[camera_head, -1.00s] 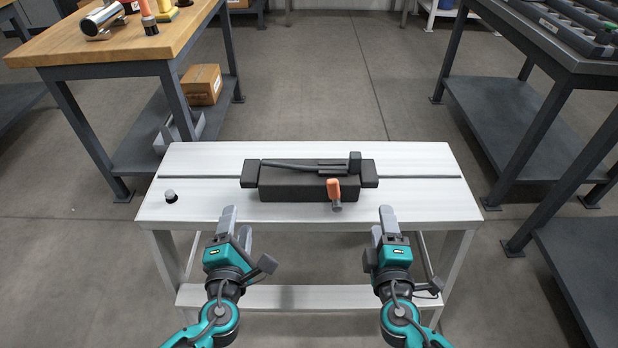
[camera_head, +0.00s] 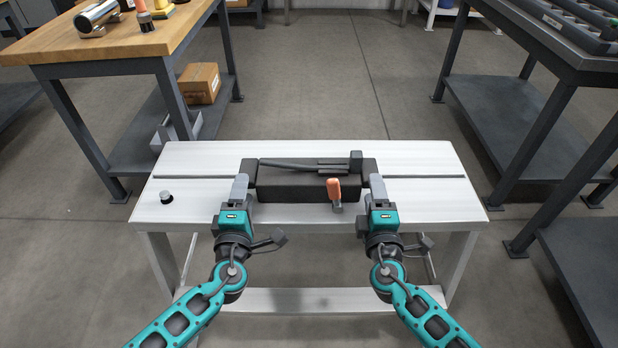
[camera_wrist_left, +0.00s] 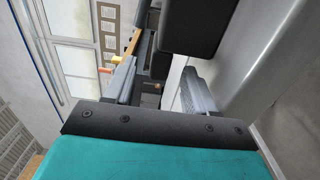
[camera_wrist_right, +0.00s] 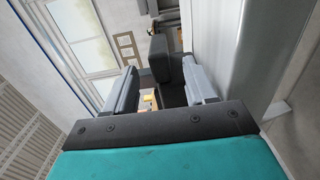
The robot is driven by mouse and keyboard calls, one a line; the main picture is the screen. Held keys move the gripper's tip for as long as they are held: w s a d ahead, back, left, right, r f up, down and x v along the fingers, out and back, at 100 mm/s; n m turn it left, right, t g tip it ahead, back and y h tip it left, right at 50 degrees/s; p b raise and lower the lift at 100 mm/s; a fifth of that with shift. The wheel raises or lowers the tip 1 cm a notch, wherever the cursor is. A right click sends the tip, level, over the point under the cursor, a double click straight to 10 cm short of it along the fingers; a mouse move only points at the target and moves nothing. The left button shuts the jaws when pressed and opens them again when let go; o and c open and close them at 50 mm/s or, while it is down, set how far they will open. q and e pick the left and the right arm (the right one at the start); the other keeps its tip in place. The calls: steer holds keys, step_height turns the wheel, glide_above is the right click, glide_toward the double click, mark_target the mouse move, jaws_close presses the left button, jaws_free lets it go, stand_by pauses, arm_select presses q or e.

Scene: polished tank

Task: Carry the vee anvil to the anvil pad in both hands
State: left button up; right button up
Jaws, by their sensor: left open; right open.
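The vee anvil, which I take to be the long dark block (camera_head: 300,192) with a lug at each end, lies on the white bench. My left gripper (camera_head: 241,183) is open at its left lug, and my right gripper (camera_head: 376,183) is open at its right lug. In the left wrist view a large dark block (camera_wrist_left: 194,28) is just past the fingers. In the right wrist view a dark lug (camera_wrist_right: 163,60) shows between and beyond the open fingers. I cannot tell whether the fingers touch it. I cannot make out the anvil pad.
A dark rod (camera_head: 290,164) and an orange-handled part (camera_head: 334,189) are on or against the block. A small knob (camera_head: 166,197) sits on the white bench (camera_head: 430,205) at left. A wooden table (camera_head: 140,45) stands back left, a dark bench (camera_head: 545,60) right. Floor between is clear.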

arm_select(q)
steer(key=w, duration=0.7)
arm_select(e)
steer(key=w, duration=0.7)
arm_select(q)
steer(key=shift+c, duration=0.4)
arm_select(e)
steer(key=shift+c, duration=0.4)
arm_select(q)
jaws_close()
arm_select(e)
jaws_close()
